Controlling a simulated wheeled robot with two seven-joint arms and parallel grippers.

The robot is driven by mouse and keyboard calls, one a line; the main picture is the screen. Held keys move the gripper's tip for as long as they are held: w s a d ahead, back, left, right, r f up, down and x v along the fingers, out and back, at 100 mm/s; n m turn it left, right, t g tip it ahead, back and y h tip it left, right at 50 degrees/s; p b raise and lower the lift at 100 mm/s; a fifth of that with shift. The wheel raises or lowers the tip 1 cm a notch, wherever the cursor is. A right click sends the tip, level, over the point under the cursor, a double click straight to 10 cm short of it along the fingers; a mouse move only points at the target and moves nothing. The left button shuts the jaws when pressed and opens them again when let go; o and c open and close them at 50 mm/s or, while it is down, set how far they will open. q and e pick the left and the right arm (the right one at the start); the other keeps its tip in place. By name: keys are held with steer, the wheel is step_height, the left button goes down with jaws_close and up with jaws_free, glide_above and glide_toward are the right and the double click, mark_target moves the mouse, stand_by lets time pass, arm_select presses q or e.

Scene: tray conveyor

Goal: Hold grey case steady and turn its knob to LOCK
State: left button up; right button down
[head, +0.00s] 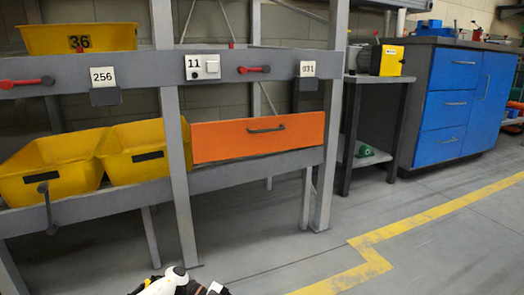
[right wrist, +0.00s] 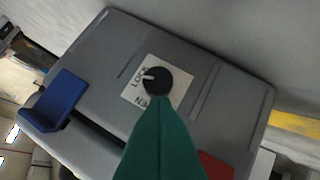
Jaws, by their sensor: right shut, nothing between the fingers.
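The grey case (right wrist: 205,95) fills most of the right wrist view, tilted in the picture. Its round black knob (right wrist: 158,81) sits on a white label (right wrist: 130,95). The knob's white mark points left, to the word LOCK. The other word is partly hidden. My right gripper (right wrist: 158,102), green, is shut and empty, its tip at the knob's lower edge; I cannot tell whether it touches. A blue piece (right wrist: 55,102) stands at the case's left side and a red piece (right wrist: 215,165) at its lower right.
In the head view, a grey rack (head: 180,190) holds yellow bins (head: 50,165) and an orange drawer (head: 258,138). A blue cabinet (head: 450,95) stands at right. The grey floor with a yellow line (head: 410,222) is open at lower right.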

steer(key=shift+s+d+f+h, duration=0.1)
steer(key=shift+d+f+h, duration=0.2)
steer(key=shift+d, duration=0.25)
steer(key=shift+a+r, duration=0.1)
steer(key=shift+r, duration=0.1)
